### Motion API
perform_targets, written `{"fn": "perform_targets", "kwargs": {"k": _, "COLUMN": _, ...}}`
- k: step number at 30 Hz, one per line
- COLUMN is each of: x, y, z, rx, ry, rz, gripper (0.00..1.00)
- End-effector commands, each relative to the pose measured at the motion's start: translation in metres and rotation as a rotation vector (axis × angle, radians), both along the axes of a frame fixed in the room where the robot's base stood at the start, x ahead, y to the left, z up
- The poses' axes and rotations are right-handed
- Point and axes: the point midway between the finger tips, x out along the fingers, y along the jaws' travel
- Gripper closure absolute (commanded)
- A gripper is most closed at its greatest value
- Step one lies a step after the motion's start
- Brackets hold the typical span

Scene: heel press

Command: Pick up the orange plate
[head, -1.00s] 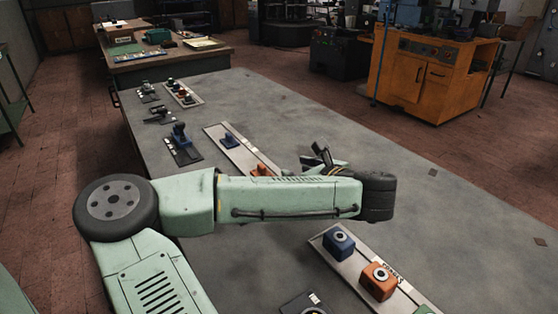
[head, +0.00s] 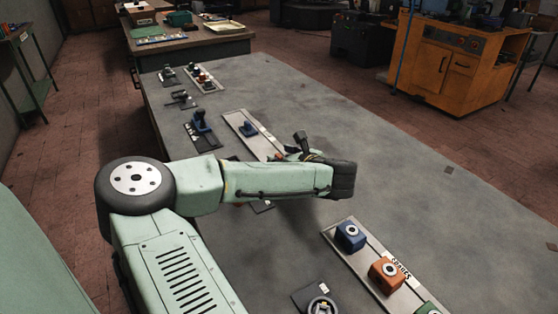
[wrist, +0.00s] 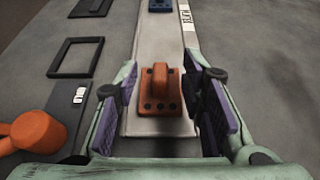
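The orange plate (wrist: 161,90) shows in the wrist view as a flat block with a raised grip and dark holes along its front. It rests on a long light-grey tray (wrist: 160,125). My gripper (wrist: 168,80) is open, with one purple-padded finger on either side of the plate and visible gaps to both. I cannot tell how far the fingers are above the tray.
A blue plate (head: 248,130) lies farther along the tray. In the wrist view an orange part (wrist: 38,130) and a black frame (wrist: 75,57) lie to the left. A spares board with blue (head: 350,236) and orange (head: 387,273) blocks is nearer. The bench's right side is clear.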

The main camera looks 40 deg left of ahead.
Motion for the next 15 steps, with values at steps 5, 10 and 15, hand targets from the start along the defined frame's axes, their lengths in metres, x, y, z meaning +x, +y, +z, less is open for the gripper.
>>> {"fn": "perform_targets", "kwargs": {"k": 5, "x": 0.0003, "y": -0.0001, "z": -0.0007, "rx": 0.000, "ry": 0.000, "rz": -0.001, "gripper": 0.63}}
{"fn": "perform_targets", "kwargs": {"k": 10, "x": 0.0003, "y": -0.0003, "z": -0.0006, "rx": 0.000, "ry": 0.000, "rz": -0.001, "gripper": 0.73}}
{"fn": "perform_targets", "kwargs": {"k": 15, "x": 0.0003, "y": -0.0004, "z": -0.0006, "rx": 0.000, "ry": 0.000, "rz": -0.001, "gripper": 0.85}}
